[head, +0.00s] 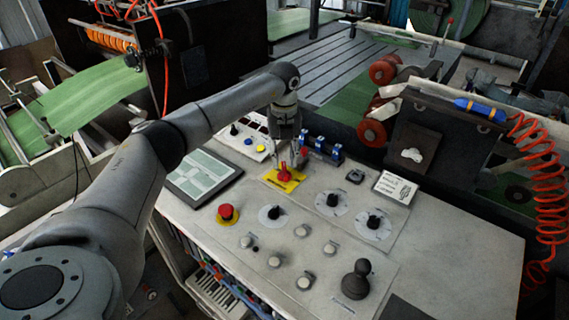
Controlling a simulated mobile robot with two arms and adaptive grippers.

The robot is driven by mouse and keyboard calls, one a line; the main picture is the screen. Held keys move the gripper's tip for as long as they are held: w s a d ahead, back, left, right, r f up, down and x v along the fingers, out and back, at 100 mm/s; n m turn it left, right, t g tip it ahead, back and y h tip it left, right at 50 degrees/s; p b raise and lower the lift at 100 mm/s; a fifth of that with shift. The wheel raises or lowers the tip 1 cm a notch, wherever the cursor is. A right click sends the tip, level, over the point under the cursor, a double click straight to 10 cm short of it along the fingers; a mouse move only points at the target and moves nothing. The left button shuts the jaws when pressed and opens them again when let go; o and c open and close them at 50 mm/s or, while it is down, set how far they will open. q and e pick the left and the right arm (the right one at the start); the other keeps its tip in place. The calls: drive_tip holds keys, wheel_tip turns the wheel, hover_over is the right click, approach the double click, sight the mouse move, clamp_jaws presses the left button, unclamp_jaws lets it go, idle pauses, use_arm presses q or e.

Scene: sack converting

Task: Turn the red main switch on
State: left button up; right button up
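The red main switch (285,175) sits on a yellow plate (295,184) near the back of the grey control panel (205,239). My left gripper (287,160) points down just above and behind the switch. Its fingers look spread apart, with nothing seen between them. I cannot tell whether a fingertip touches the switch knob. The gripper partly covers the area behind the switch. My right gripper is not in view.
A red mushroom button (226,213) stands front left of the switch. Black rotary knobs (333,200), a black joystick (356,280) and blue-topped parts (320,143) stand around it. A coiled orange hose (540,190) hangs at the right.

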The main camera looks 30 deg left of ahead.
sight(285, 168)
use_arm(q)
drive_tip(key=shift+f+p, duration=0.35)
drive_tip(key=shift+f, duration=1.85)
drive_tip(key=shift+w, duration=0.1)
drive_tip(key=shift+c, duration=0.5)
clamp_jaws()
